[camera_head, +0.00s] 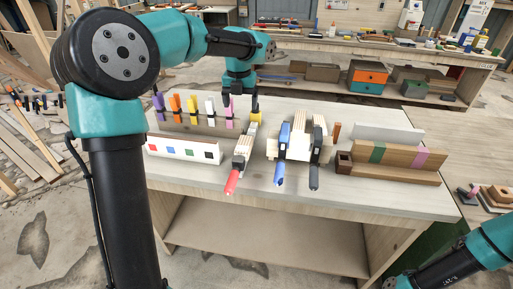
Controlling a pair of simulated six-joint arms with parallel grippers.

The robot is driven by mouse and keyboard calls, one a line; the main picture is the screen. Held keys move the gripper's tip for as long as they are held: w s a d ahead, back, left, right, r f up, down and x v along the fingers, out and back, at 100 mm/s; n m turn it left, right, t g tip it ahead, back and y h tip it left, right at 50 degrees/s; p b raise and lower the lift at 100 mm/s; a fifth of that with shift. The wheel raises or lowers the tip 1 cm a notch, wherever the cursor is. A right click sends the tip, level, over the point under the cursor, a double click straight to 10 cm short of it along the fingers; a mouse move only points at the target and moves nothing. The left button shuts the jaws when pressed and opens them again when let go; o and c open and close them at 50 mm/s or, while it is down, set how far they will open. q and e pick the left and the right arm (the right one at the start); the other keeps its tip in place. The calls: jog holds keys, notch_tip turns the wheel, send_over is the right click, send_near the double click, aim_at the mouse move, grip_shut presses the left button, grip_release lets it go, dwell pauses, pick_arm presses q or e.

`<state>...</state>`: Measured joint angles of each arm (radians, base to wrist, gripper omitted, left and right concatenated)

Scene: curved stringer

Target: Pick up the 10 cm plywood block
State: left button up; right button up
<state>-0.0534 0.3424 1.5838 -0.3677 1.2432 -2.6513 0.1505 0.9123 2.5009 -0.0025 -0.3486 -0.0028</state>
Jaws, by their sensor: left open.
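My left arm crosses the top of the bench, and its gripper (254,106) points down near the back edge, open, just above a yellow piece (255,118). Its fingertips are small, and I cannot tell whether they touch anything. I cannot tell for sure which piece is the 10 cm plywood block. A layered pale wood stack (243,149) lies below the gripper with a red-handled clamp (232,181) at its near end. Pale pieces (300,142) stand to its right with a blue-handled clamp (283,150) and a black one (316,155). My right gripper is out of view.
A row of coloured clamps stands on a rack (190,122) at the back left, behind a white board with coloured squares (183,150). A wood beam with green and pink bands (400,160) lies right, before a white board (388,133). The bench front (300,203) is clear.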

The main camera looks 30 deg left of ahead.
pick_arm(q)
jog(key=shift+d, duration=0.25)
send_near(244, 143)
jog(key=f, duration=0.5)
jog(key=shift+w+a+f, duration=0.1)
jog(key=shift+w+f, duration=0.05)
jog(key=shift+w, duration=0.1)
jog(key=shift+f, duration=0.1)
jog(key=shift+s+f, duration=0.2)
jog(key=shift+f, duration=2.3)
jog(key=shift+c, duration=0.3)
